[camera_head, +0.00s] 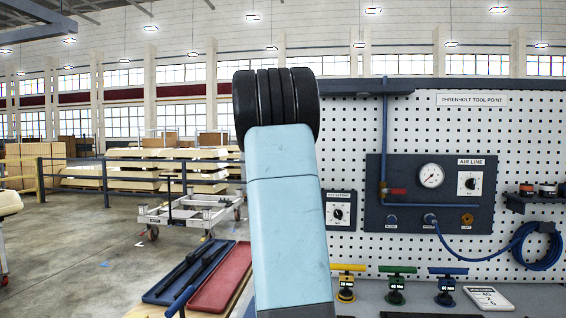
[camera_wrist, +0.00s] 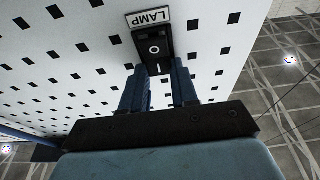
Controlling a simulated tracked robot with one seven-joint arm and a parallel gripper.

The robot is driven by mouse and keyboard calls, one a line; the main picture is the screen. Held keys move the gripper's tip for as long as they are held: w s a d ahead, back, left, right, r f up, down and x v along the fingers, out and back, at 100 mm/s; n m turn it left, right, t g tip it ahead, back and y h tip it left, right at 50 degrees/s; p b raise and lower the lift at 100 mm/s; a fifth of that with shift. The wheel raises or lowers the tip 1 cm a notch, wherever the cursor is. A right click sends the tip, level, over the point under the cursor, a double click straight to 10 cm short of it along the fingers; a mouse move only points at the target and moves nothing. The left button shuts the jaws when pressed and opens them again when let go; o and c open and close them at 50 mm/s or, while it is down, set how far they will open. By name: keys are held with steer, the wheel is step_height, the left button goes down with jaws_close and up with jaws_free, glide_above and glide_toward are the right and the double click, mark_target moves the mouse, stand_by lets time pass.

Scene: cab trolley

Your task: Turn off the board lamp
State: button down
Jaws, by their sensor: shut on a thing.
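The board lamp's switch (camera_wrist: 152,40) is a small dark block marked O and I on the white perforated board. A white LAMP label (camera_wrist: 149,17) sits at its top in the wrist view. My gripper (camera_wrist: 158,72) has its two blue fingers at the switch's lower part, near the I mark. It is shut on the switch, though the exact contact is hard to see. In the head view my arm hides the gripper and the switch. The lamp itself is not identifiable.
The perforated tool board (camera_head: 412,127) carries an air line panel (camera_head: 400,209) with a gauge, a smaller dial box (camera_head: 339,210) and a blue coiled hose (camera_head: 541,248). Several coloured-handled tools stand on the bench below. A blue tray (camera_head: 165,289) and a red tray (camera_head: 222,277) lie left of my arm.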

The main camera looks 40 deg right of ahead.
steer(key=shift+a+f+t+h, duration=0.1)
steer(key=shift+f+t+h, duration=0.25)
steer(key=shift+t+h, duration=0.4)
steer(key=c, duration=0.9)
jaws_free()
steer(key=shift+o, duration=0.2)
steer(key=v, duration=1.4)
